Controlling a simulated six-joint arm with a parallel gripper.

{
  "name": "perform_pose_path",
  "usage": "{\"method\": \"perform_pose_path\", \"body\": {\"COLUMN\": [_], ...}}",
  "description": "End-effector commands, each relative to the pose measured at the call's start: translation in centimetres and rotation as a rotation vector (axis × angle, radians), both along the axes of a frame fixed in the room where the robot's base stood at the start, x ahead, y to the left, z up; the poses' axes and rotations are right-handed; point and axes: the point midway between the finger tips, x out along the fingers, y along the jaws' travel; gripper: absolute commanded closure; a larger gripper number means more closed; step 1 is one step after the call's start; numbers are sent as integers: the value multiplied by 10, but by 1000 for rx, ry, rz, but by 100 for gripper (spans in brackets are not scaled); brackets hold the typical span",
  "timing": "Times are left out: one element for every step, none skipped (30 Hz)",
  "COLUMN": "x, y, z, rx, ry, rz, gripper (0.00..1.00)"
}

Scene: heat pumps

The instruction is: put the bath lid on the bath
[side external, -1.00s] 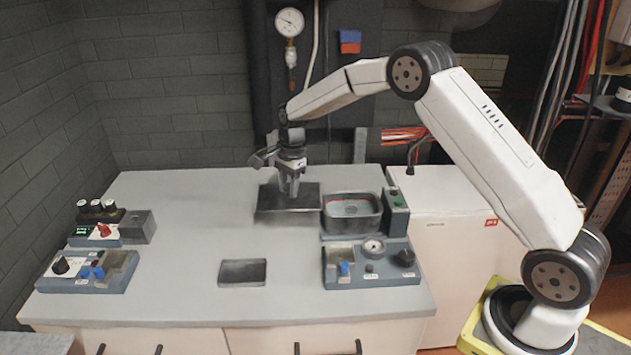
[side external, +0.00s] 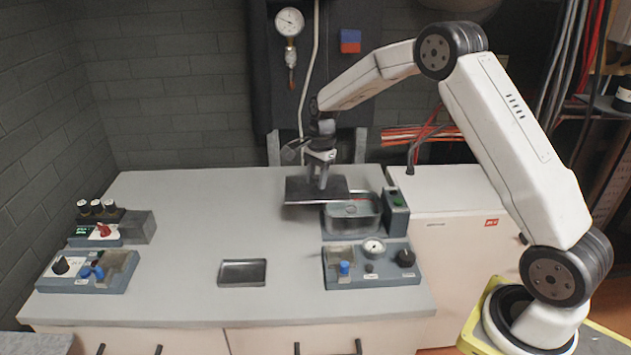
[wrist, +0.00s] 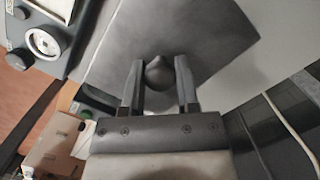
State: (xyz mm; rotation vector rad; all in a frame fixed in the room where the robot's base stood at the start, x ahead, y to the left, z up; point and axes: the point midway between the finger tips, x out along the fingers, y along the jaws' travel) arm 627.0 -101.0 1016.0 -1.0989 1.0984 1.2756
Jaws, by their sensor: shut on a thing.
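The bath lid (side external: 302,190) is a dark, flat square plate with a round knob. My gripper (side external: 319,184) is shut on the knob and holds the lid level in the side external view. In the wrist view, my gripper (wrist: 160,75) has its two fingers on either side of the dark knob, and the lid (wrist: 205,35) spreads behind them. The bath (side external: 352,216) is a grey open basin at the back right of the table. The lid overlaps the bath's left and back part in the picture, and the bath's front and right stay uncovered.
A small dark tray (side external: 242,272) lies at the front middle. Devices (side external: 90,270) stand at the left. The table's middle is clear.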

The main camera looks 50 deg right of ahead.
Motion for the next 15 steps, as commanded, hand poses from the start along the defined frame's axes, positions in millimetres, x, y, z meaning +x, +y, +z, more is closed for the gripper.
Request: {"method": "perform_pose_path", "body": {"x": [-10,-15,-23,-28,-34,-41,-45,-50,-55,-59,-61,-65,-67,-68,-69], "y": [-11,-17,-24,-29,-33,-39,-42,-46,-49,-52,-54,-56,-57,-58,-59], "z": [4,6,7,8,10,11,12,13,14,14,15,15,16,16,16], "rx": [0,-1,-1,0,0,0,0,0,0,0,0,0,0,0,0], "ry": [-2,-2,-3,-2,-2,-2,-1,-3,-3,-2,-3,-3,-3,-3,-3], "rz": [-5,-5,-6,-5,-4,-4,-4,-3,-3,-2,-1,-1,-1,-1,0], "gripper": [100,100,100,100,100,100,100,100,100,100,100,100,100,100,100]}}
